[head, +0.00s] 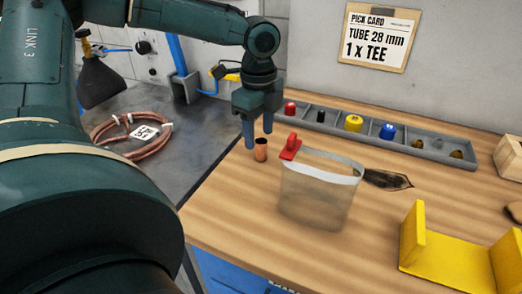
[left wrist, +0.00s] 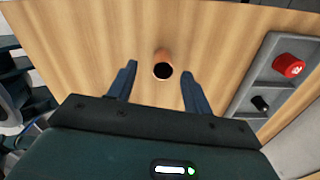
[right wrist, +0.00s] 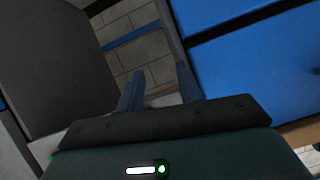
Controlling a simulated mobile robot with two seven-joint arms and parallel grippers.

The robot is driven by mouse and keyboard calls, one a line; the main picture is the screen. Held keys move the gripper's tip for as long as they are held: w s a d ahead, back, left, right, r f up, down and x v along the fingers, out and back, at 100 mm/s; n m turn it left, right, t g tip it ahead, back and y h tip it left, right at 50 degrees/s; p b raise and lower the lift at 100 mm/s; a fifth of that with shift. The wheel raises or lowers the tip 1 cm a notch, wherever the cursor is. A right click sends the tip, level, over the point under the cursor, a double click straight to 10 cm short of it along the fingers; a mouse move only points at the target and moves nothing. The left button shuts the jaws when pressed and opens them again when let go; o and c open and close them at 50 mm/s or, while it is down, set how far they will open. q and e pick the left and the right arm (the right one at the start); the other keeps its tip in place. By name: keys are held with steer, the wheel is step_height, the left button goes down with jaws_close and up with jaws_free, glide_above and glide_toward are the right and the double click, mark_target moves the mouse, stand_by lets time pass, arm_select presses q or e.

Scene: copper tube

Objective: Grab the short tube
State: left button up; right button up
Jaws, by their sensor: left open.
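The short copper tube (head: 261,150) stands upright on the wooden table near its left edge. In the left wrist view the tube (left wrist: 163,65) shows its dark open end, between and a little beyond my fingertips. My left gripper (head: 258,138) is open and empty, pointing down just above and around the tube's top in the head view; its fingers also show apart in the left wrist view (left wrist: 158,80). My right gripper (right wrist: 160,80) shows in the right wrist view with its fingers apart and nothing between them, away from the table top.
A clear bag with a red clip (head: 320,190) stands just right of the tube. A grey divided tray (head: 385,138) with coloured caps runs along the wall. A yellow bracket (head: 455,255) is at front right. A copper coil (head: 130,135) lies on the grey surface to the left.

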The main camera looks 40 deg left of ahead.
mark_target(261, 141)
arm_select(q)
steer(key=f, duration=0.4)
steer(key=shift+w+d+f, duration=0.1)
steer(key=shift+w+f, duration=0.1)
steer(key=shift+f, duration=0.15)
steer(key=c, duration=1.1)
